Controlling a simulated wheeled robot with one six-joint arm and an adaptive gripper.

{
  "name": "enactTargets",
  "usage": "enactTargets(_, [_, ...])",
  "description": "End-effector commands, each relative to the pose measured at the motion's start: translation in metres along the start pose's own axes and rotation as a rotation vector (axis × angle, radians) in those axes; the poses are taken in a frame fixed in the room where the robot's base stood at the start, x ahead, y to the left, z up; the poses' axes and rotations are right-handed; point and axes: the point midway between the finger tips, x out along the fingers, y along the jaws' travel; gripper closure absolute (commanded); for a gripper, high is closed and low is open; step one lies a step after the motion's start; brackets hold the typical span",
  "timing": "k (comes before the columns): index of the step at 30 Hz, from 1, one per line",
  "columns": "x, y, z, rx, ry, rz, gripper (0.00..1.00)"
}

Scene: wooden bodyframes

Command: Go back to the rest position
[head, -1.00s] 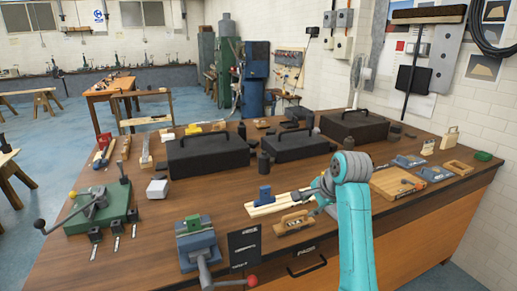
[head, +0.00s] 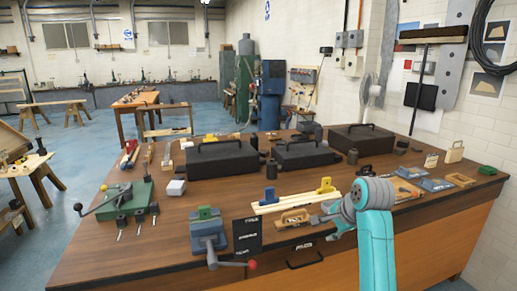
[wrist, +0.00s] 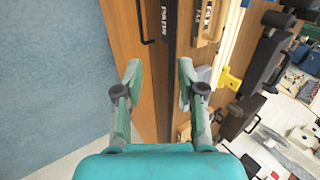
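My gripper (wrist: 160,88) is open in the wrist view, with nothing between its fingers. It points at the front edge of the wooden workbench (head: 130,262). In the head view my arm comes up from the bottom right, and the gripper (head: 326,221) is partly hidden by its own wrist. Beyond it lie pale wooden strips (head: 294,203) with a blue clamp (head: 270,197) and a yellow clamp (head: 326,185) on them. A wooden-handled tool (head: 292,217) lies close to the gripper's left; I cannot tell whether they touch.
A blue vise (head: 208,236) and a green machine (head: 128,199) stand at the left front. Black toolboxes (head: 222,158) line the back of the bench. A wooden tray (head: 403,188) lies right of my arm. Blue floor (wrist: 50,90) is clear beside the bench.

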Motion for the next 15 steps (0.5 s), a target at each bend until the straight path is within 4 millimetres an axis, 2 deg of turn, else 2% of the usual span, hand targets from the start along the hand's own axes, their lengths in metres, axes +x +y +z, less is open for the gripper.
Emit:
enactTargets(8, [0.024, 0.022, 0.005, -0.031, 0.008, -0.017, 0.61])
enactTargets(15, [0.053, 0.053, 0.011, -0.075, 0.024, -0.045, 0.61])
